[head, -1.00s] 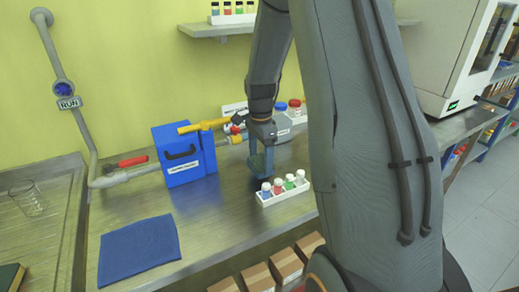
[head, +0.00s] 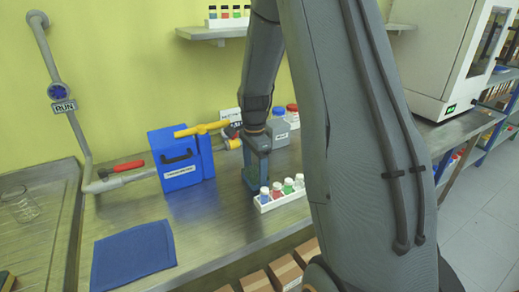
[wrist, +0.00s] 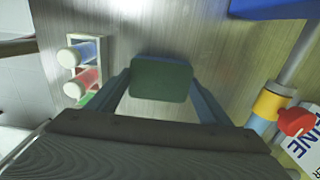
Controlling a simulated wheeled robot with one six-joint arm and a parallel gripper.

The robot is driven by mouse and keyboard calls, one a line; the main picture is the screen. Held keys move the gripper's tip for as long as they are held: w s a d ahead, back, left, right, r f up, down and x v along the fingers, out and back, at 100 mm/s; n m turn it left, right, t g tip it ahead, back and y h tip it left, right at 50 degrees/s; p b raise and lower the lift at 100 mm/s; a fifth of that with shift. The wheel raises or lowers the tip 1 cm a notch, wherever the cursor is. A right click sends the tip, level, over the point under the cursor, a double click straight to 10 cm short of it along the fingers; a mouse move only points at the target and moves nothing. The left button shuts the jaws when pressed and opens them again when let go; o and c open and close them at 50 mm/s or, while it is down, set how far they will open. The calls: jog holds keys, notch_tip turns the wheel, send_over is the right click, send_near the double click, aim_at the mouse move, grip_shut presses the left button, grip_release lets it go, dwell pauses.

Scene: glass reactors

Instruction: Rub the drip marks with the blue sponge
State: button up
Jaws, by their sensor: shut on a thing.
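My gripper (head: 252,178) points down at the metal bench, just behind and left of the white vial rack. It is shut on the sponge (wrist: 162,78), which spans the gap between both fingers in the wrist view. The sponge's upper face looks dark green there. In the head view the sponge is small and low between the fingers, at or close to the bench top; I cannot tell whether it touches. I cannot make out drip marks in either view; the sponge and gripper hide the bench beneath them.
The white rack of capped vials (head: 282,193) stands close beside my gripper. A blue box (head: 182,160), a yellow-handled valve (head: 202,129) and a grey box (head: 279,134) stand behind. A blue cloth (head: 134,253) lies front left. Bare bench lies between cloth and rack.

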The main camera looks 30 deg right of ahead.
jog(key=shift+d+f, duration=0.1)
jog(key=shift+d, duration=0.75)
jog(key=shift+a+r+p, duration=0.1)
jog(key=shift+r+p, duration=2.5)
jog(key=shift+r, duration=1.45)
